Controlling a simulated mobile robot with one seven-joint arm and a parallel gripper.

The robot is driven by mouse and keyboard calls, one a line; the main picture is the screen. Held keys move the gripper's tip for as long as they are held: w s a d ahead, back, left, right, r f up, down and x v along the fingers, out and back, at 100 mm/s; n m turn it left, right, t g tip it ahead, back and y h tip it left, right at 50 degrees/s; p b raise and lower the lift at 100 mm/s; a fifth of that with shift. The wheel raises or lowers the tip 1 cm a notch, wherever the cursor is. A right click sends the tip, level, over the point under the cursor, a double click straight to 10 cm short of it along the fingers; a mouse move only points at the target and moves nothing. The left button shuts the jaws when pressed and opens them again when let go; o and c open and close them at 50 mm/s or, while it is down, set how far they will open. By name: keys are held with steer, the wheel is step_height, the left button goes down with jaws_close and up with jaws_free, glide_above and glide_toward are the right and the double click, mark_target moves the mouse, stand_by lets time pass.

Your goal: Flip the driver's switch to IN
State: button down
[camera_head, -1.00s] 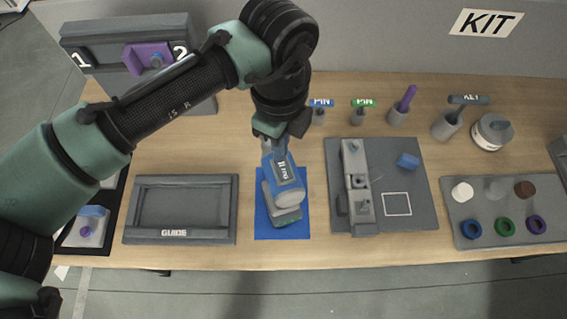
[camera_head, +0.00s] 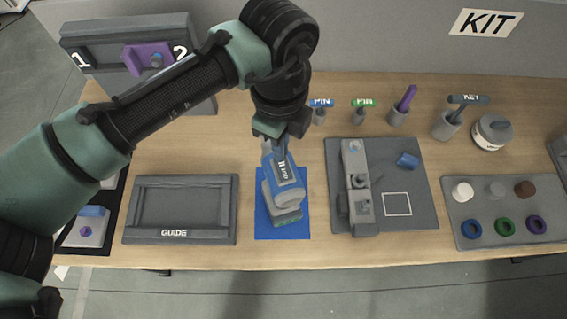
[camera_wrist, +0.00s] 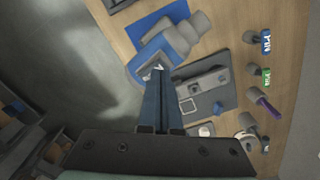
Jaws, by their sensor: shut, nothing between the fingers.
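The driver (camera_head: 284,187), a blue and grey tool with a white label on its body, stands on a blue mat (camera_head: 262,222). In the wrist view the driver (camera_wrist: 160,52) lies just beyond my fingertips. My gripper (camera_head: 280,152) is shut and empty, pointing down at the top end of the driver. In the wrist view its long fingers (camera_wrist: 155,72) are together, with the tips at or very near a pale spot on the driver. I cannot tell whether they touch. The switch itself and its IN marking are too small or hidden to make out.
Left of the mat lies the GUIDE tray (camera_head: 180,237). Right of it is a grey plate (camera_head: 410,222) with a raised fixture (camera_head: 358,190) and a blue block (camera_head: 407,160). PIN tools (camera_head: 319,108) stand behind. A parts tray (camera_head: 480,240) is at the right.

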steer(key=shift+f+b, duration=0.65)
steer(key=shift+f, duration=0.4)
steer(key=shift+r, duration=0.1)
stand_by(0.3)
step_height(320, 180, up, 7)
steer(key=p, duration=0.6)
stand_by(0.6)
